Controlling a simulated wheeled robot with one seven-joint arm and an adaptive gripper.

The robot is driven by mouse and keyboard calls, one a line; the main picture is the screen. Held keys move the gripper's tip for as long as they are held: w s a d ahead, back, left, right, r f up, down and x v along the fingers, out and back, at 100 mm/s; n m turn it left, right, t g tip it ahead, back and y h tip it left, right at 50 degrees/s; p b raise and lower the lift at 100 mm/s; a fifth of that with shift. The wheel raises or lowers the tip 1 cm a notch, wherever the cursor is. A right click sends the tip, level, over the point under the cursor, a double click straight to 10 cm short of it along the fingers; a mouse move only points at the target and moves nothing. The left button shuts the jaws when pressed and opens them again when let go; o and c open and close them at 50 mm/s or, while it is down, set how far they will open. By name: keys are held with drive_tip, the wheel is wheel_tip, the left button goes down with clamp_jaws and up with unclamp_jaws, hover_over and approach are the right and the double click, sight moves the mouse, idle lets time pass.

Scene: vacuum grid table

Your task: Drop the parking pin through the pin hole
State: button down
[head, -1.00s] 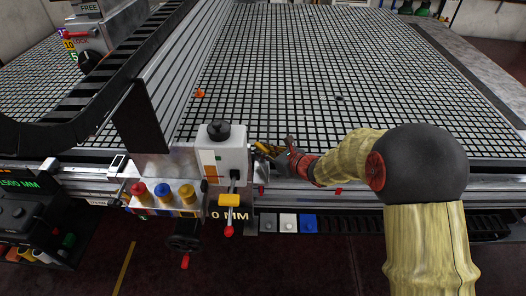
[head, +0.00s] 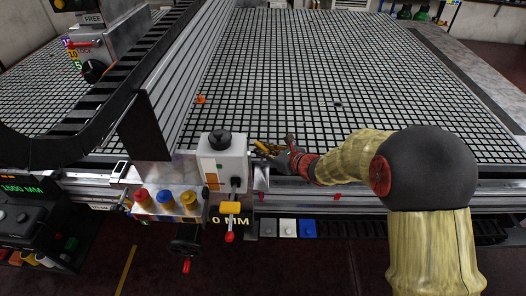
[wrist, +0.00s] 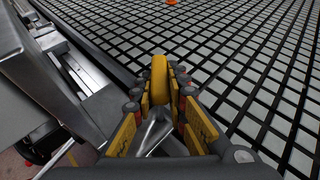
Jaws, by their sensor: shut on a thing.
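My gripper (head: 262,149) is at the near edge of the grid table (head: 310,90), just right of the white box with the black knob (head: 222,157). In the wrist view, its yellow-padded fingers (wrist: 160,88) are closed around a rounded yellow piece (wrist: 160,68), which looks like the parking pin's head. A shiny metal piece (wrist: 152,132) shows between the fingers nearer the palm; I cannot tell whether it belongs to the pin. The pin's lower end is hidden. I cannot make out the pin hole in either view.
A metal rail (wrist: 98,100) runs left of my gripper. A small orange cone (head: 200,99) stands on the grid. Red, blue and yellow knobs (head: 164,195) and a yellow-and-red lever (head: 230,210) are at the front left. The grid right of my gripper is mostly clear.

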sight(262, 160)
drive_tip(key=shift+r+p, duration=1.1)
drive_tip(key=shift+r, duration=0.7)
drive_tip(key=shift+b, duration=0.6)
idle(0.9)
drive_tip(key=shift+f+b, duration=3.45)
drive_tip(key=shift+f, duration=0.6)
drive_tip(key=c, duration=1.7)
unclamp_jaws()
drive_tip(key=shift+s+f, duration=0.1)
drive_tip(key=shift+f, duration=0.05)
drive_tip(key=shift+d, duration=0.1)
